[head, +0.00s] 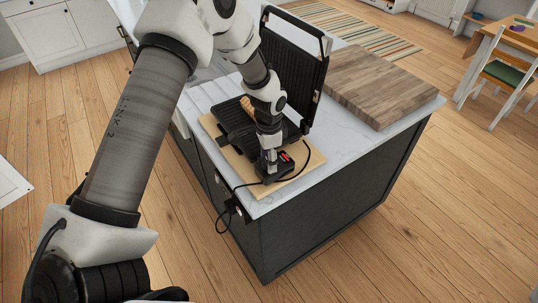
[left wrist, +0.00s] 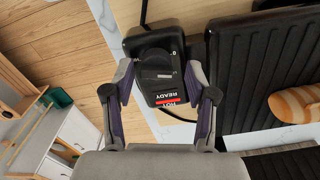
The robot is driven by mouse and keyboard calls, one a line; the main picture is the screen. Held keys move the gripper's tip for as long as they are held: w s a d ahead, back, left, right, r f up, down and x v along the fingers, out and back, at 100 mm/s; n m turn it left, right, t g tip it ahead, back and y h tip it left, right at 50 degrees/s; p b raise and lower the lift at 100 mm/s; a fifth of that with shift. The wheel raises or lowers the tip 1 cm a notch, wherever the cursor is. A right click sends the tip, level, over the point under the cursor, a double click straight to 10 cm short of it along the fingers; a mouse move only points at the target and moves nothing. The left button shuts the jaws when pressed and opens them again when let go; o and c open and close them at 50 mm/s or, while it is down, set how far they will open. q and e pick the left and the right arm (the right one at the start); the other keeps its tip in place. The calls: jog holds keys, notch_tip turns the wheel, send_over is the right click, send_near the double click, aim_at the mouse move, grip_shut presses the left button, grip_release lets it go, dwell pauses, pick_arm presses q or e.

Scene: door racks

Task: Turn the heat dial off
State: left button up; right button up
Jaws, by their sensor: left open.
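The contact grill (head: 308,75) stands on the island with its ridged lid raised. Its black control box (head: 284,165) sticks out at the near front, partly hidden by my gripper. In the left wrist view the round dark heat dial (left wrist: 156,62) sits on that box, above a label (left wrist: 175,96) reading HOT READY upside down. My left gripper (head: 270,170) is over the box. In the left wrist view its two fingers are apart, one on each side of the dial and box (left wrist: 158,72). I cannot tell whether they touch. The dial's pointer setting is too small to read.
A browned food item (head: 246,106) lies on the lower grill plate; it shows in the left wrist view too (left wrist: 296,103). A thin wooden board (head: 232,160) lies under the grill. A thick wooden board (head: 380,85) is to the right. A black cord (head: 310,160) loops beside the box.

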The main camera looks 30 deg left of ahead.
pick_arm(q)
jog(key=shift+w, duration=0.1)
jog(key=shift+s+r, duration=0.4)
jog(key=shift+s, duration=0.15)
grip_shut()
jog(key=shift+s, duration=0.1)
jog(key=shift+a, duration=0.1)
pick_arm(e)
jog(key=shift+s+a+r, duration=0.1)
jog(key=shift+s+r, duration=0.05)
jog(key=shift+s, duration=0.2)
pick_arm(q)
jog(key=shift+n, duration=0.4)
jog(key=shift+w+n+p, duration=0.15)
jog(key=shift+n, duration=1.15)
jog(key=shift+w+n+p, duration=0.1)
jog(key=shift+n+p, duration=0.05)
jog(key=shift+n, duration=1.15)
pick_arm(e)
jog(key=shift+r, duration=0.3)
